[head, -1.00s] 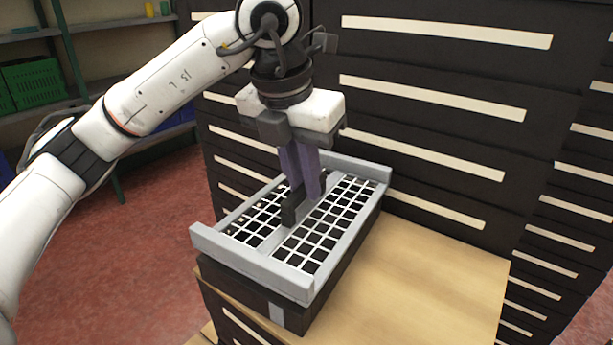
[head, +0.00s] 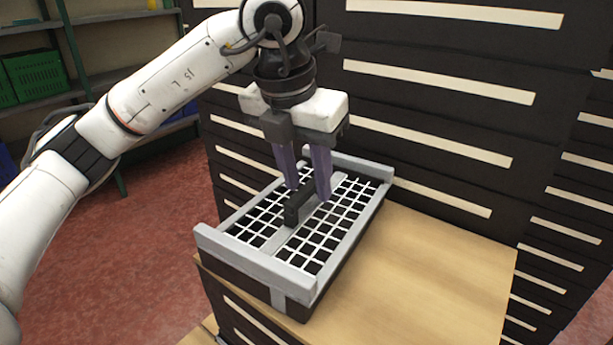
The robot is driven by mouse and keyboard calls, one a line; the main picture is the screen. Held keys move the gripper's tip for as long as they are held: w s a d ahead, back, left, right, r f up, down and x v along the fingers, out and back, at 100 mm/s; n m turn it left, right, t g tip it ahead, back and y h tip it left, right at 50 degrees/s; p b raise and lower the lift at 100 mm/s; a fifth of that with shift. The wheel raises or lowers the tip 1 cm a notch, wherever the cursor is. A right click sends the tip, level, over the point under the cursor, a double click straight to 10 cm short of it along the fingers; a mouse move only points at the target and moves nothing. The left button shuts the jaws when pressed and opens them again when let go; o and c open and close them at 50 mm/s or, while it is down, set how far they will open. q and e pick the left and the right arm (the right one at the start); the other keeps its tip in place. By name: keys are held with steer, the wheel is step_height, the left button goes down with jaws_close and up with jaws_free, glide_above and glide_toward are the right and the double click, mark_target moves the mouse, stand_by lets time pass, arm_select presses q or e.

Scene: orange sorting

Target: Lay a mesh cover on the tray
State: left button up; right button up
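The mesh cover (head: 258,268) is a grey frame with white grid panels and a dark handle (head: 291,216) on its middle bar. It lies on top of the dark tray (head: 251,287), which stands on the wooden surface. My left gripper (head: 308,192) is directly above the cover with its purple fingers spread, one on each side of the handle. A gap shows between the fingers and the handle. The inside of the tray is mostly hidden under the grid. My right gripper is not in view.
The wooden top (head: 420,270) is clear to the right of the tray. A tall dark drawer cabinet (head: 440,120) stands close behind it. Shelves with green crates (head: 36,76) are at the far left, beyond the red floor.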

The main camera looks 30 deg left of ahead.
arm_select(q)
steer(key=p+v, duration=0.1)
steer(key=v, duration=0.9)
steer(key=shift+r+p, duration=0.2)
steer(key=shift+p, duration=0.2)
step_height(320, 180, up, 8)
steer(key=p, duration=0.7)
steer(key=shift+p, duration=0.35)
